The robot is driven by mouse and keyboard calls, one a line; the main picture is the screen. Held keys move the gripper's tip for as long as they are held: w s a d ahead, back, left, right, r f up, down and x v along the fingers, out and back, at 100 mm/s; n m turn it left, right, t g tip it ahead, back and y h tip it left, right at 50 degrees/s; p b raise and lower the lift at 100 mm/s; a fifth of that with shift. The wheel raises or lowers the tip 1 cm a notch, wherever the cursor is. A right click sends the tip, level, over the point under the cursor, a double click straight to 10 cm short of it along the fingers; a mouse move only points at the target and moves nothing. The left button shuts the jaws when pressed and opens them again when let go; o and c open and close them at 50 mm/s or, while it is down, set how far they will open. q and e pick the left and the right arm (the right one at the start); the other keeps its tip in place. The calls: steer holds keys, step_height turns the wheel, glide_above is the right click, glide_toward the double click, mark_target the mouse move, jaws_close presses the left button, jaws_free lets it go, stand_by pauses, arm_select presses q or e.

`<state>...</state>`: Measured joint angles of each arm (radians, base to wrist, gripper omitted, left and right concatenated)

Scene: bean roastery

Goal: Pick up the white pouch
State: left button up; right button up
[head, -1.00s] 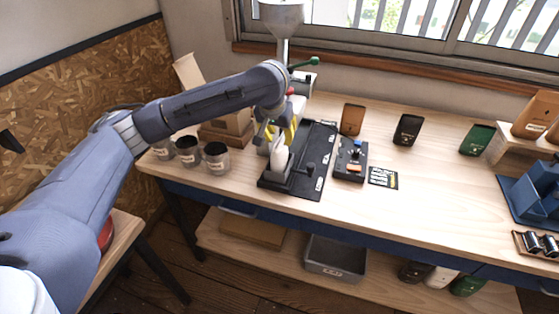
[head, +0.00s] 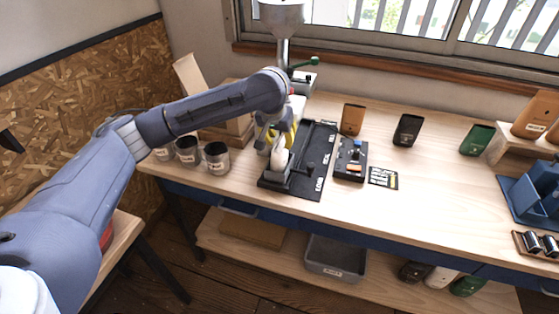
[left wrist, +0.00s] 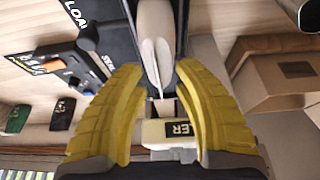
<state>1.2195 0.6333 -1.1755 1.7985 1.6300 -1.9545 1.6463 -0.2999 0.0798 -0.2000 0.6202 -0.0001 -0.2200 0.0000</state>
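A slim white pouch (head: 280,160) stands at the black sealer base (head: 309,172), left of centre on the bench. It also shows in the left wrist view (left wrist: 156,42), top centre, between and just beyond the yellow fingertips. My left gripper (head: 276,140) is over the pouch's upper end. In the left wrist view its yellow fingers (left wrist: 160,72) are spread apart, one on each side of the pouch, with small gaps showing. The fingers partly hide the pouch in the head view. My right gripper is not in view.
Metal cans (head: 216,158) and cardboard boxes (head: 237,126) stand left of the sealer. A small black device (head: 350,160) lies to its right. Brown (head: 352,119), black (head: 407,130) and green (head: 477,140) pouches stand further right. The bench front is clear.

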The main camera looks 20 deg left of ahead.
arm_select(q)
steer(key=shift+o, duration=0.2)
jaws_close()
stand_by(0.6)
